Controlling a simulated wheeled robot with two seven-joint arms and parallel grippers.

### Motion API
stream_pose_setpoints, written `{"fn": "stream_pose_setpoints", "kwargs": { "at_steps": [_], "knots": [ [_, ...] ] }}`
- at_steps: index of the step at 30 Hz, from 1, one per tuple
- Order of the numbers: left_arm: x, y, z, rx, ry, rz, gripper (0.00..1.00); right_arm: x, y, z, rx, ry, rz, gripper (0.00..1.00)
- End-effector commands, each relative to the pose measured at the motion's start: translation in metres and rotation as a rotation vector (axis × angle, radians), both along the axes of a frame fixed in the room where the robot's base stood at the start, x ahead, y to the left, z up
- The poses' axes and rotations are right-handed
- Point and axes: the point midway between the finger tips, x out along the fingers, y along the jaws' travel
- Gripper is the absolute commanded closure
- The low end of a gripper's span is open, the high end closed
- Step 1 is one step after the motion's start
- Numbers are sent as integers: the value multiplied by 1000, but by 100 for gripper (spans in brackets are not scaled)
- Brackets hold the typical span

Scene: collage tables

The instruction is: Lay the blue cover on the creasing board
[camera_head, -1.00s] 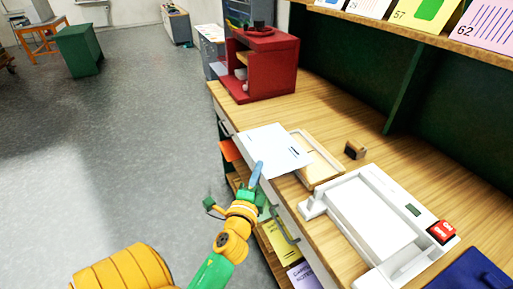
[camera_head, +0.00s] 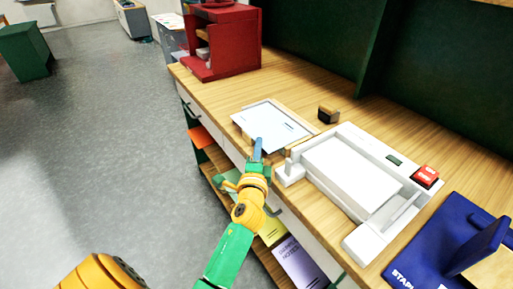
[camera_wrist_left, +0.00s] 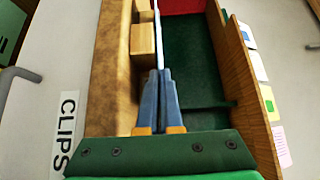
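The cover, a thin pale bluish-white sheet with printed marks (camera_head: 268,121), is over a light-wood-rimmed board (camera_head: 296,118), which I take for the creasing board. The sheet hides most of that board; I cannot tell whether it touches it. My left gripper (camera_head: 258,149) is shut on the near edge of the sheet. In the left wrist view its blue-grey fingers (camera_wrist_left: 160,98) are close together, and the cover (camera_wrist_left: 147,10) shows as a thin edge-on strip beyond them. My right gripper is not in view.
A white machine with a red button (camera_head: 352,172) stands right of the board, close to my left gripper. A small dark block (camera_head: 327,115) is behind the board. A navy stapling station (camera_head: 430,245) is at lower right. A red shelf box (camera_head: 222,45) stands at the far end.

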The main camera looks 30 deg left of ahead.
Motion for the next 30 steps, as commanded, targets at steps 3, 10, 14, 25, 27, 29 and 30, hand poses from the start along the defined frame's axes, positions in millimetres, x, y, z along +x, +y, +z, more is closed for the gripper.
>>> {"fn": "stream_pose_setpoints", "kwargs": {
  "at_steps": [3, 10, 14, 25, 27, 29, 30],
  "knots": [
    [0, 0, 1, 0, 0, 0, 93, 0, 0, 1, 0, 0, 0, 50],
    [0, 0, 1, 0, 0, 0, 63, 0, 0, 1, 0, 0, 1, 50],
    [0, 0, 0, 0, 0, 0, 63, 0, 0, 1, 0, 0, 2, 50],
    [-54, -29, -3, -2, 2, -1, 63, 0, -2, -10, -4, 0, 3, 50],
    [-60, -32, -2, -2, 1, 0, 63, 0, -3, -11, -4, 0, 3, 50],
    [-63, -33, 0, -1, 0, 1, 63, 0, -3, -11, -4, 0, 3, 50],
    [-63, -33, 0, 0, 1, 1, 63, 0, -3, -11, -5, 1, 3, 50]
  ]
}}
